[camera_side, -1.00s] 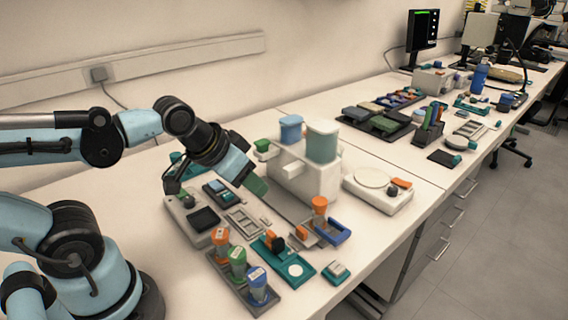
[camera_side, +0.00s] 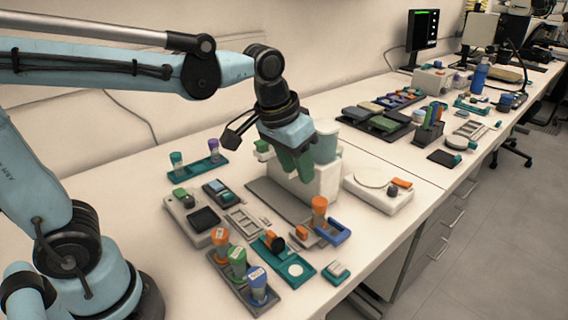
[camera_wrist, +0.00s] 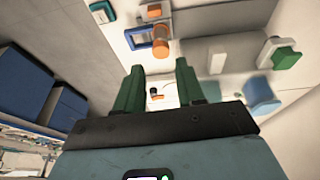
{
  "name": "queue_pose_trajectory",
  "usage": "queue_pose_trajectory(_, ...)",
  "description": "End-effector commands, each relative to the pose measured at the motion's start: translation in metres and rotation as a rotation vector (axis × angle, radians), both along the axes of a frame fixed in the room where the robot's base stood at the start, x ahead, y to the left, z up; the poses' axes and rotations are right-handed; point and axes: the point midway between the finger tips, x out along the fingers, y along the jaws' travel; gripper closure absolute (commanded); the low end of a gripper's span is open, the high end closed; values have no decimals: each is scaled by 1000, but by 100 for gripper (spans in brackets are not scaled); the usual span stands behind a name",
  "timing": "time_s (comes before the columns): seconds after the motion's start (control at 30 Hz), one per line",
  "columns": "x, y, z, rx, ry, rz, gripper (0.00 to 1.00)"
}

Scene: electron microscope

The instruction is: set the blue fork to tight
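The blue fork (camera_side: 334,231) is a small blue bracket lying near the front edge of the bench, beside an orange-topped cylinder (camera_side: 319,209). In the wrist view the blue fork (camera_wrist: 139,38) shows at the top, left of the orange cylinder (camera_wrist: 160,48). I cannot tell how the fork is set. My gripper (camera_side: 302,170) is above the bench, behind the fork and apart from it, in front of the white instrument. In the wrist view the two green fingers of my gripper (camera_wrist: 160,75) stand apart with nothing held between them.
The white instrument (camera_side: 308,186) stands close to my gripper, partly hidden by it. A white round-plate device (camera_side: 376,194) is at the right. A teal holder (camera_side: 270,249) and a rack with several colored tubes (camera_side: 238,262) sit at the front left. A grey mat (camera_side: 275,199) is bare.

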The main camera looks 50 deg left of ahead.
Motion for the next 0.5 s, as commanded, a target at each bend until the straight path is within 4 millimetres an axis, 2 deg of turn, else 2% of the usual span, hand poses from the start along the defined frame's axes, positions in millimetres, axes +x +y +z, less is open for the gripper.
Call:
queue_pose_trajectory(0.03, 10, -9, 0, 0, 32, -5, 62)
queue_pose_trajectory(0.23, 39, -41, -7, 13, 165, -6, 62)
queue_pose_trajectory(0.5, 61, -72, -23, 41, 287, -2, 62)
